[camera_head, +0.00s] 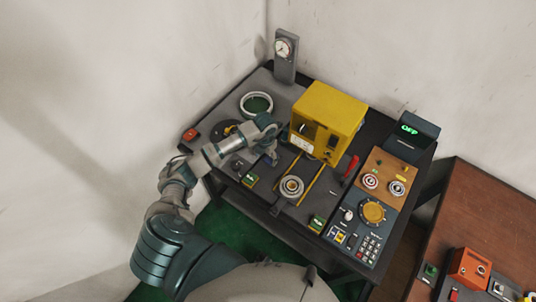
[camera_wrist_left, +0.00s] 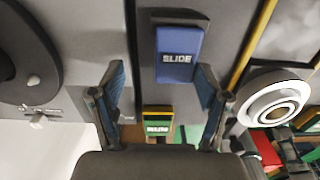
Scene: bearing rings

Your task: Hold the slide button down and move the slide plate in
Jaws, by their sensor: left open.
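The blue slide button (camera_wrist_left: 178,45), marked SLIDE, lies ahead of my left gripper in the left wrist view. My left gripper (camera_wrist_left: 160,85) is open, its two fingers apart with nothing between them. In the head view my left gripper (camera_head: 271,157) hangs over the worktable left of the yellow rails, and it hides the button there. The slide plate appears to be the part carrying a round metal ring (camera_head: 291,188) between the rails, in front of the yellow machine. The ring also shows at the right of the left wrist view (camera_wrist_left: 275,97). My right gripper is not in view.
The yellow machine (camera_head: 328,118) stands behind the rails. A green button box (camera_head: 250,180) sits by the front edge, and another (camera_head: 317,223) further right. A red lever (camera_head: 351,167) and a control panel (camera_head: 373,212) are on the right. A dial gauge (camera_head: 284,48) stands at the back.

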